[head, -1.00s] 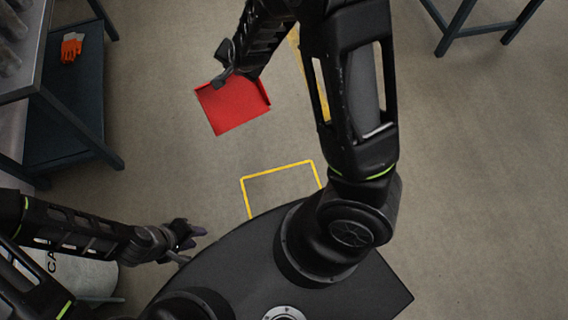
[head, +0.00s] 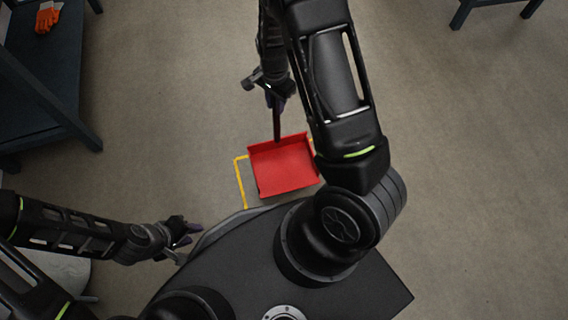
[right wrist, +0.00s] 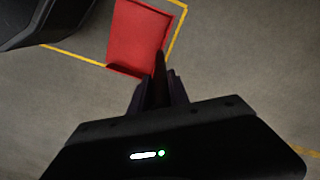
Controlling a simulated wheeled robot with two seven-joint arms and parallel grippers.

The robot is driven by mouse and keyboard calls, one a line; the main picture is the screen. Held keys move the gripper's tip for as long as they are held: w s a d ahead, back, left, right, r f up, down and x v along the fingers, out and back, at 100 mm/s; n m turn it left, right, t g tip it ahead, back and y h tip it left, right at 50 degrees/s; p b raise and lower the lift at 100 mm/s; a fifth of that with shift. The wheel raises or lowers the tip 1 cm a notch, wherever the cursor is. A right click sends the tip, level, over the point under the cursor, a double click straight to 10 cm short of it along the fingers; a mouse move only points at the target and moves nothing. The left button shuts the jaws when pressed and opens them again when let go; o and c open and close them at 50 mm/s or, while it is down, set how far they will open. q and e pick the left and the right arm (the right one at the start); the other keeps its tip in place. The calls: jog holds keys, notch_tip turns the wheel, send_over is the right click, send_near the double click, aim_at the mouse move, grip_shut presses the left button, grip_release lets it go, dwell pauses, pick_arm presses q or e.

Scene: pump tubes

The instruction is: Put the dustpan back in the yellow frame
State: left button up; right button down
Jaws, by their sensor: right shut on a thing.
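The red dustpan (head: 284,167) hangs from its dark handle (head: 277,125), over the yellow frame (head: 239,176) marked on the floor in the head view. My right gripper (head: 274,92) is shut on the handle. In the right wrist view the dustpan (right wrist: 140,35) lies ahead of the fingers (right wrist: 158,95), with yellow lines (right wrist: 178,22) on two sides of it. The pan covers much of the frame. I cannot tell whether it touches the floor. My left gripper (head: 184,233) is empty at the lower left, its fingers apart.
A dark blue bench (head: 40,90) with orange gloves (head: 47,17) on its shelf stands at the upper left. Legs of another table (head: 462,14) show at the top right. The floor right of my right arm is clear.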

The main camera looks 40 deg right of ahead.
aim_at(276, 122)
notch_tip(276, 122, down, 5)
jog(key=shift+r+b, duration=0.1)
jog(key=shift+b, duration=0.95)
notch_tip(276, 122, down, 5)
jog(key=shift+f+b, duration=0.1)
jog(key=shift+b, duration=1.05)
jog(key=c, duration=1.3)
grip_release()
jog(key=shift+o, duration=0.2)
